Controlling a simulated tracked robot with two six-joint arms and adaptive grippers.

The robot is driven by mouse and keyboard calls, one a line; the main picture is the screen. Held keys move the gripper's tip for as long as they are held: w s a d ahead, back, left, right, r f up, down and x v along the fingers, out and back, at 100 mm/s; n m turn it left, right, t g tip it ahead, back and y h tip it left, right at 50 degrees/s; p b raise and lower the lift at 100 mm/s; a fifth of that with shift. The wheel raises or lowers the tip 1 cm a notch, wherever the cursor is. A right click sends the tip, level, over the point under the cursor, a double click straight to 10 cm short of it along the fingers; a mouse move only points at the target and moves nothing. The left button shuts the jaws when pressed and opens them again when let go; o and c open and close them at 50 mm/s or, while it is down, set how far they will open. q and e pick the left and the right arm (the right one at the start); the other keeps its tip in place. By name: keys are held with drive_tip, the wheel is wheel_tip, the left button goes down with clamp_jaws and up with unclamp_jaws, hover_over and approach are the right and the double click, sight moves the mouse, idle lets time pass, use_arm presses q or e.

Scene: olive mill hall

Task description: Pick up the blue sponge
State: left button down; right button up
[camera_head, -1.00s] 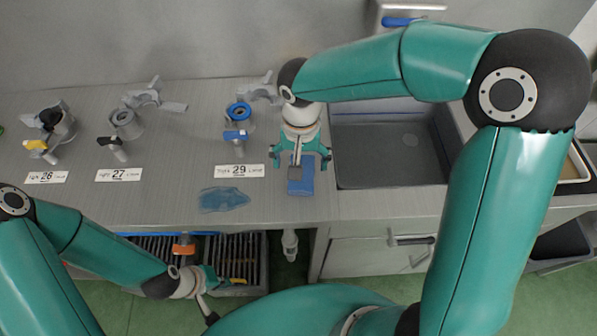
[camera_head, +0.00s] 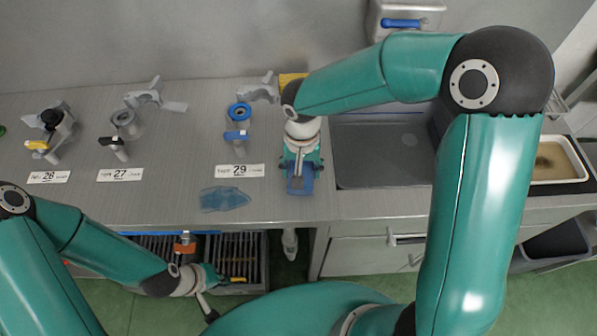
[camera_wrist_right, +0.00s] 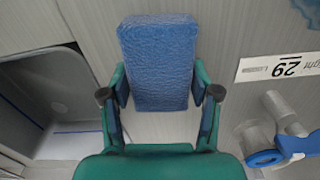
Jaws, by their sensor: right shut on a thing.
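The blue sponge (camera_head: 300,186) lies at the front of the grey steel counter (camera_head: 190,200), right of the label 29. It is a block with a wrinkled surface in the right wrist view (camera_wrist_right: 158,62). My right gripper (camera_head: 301,172) reaches down over it and is shut on it, one finger at each side. The fingers flank its near part in the right wrist view (camera_wrist_right: 161,95), and its far end sticks out beyond them. My left gripper (camera_head: 214,279) hangs low in front of the counter, away from the sponge. Its jaws are too small to read.
A grey sink (camera_head: 385,155) is right of the sponge. A blue-collared tap (camera_head: 238,115) stands behind label 29 (camera_head: 240,170). A flat translucent blue piece (camera_head: 224,198) lies left of the sponge. A yellow thing (camera_head: 290,78) shows behind my right arm.

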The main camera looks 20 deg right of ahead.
wheel_tip(320, 180, up, 20)
idle(0.7)
drive_tip(key=shift+o, duration=0.8)
drive_tip(key=shift+c, duration=1.1)
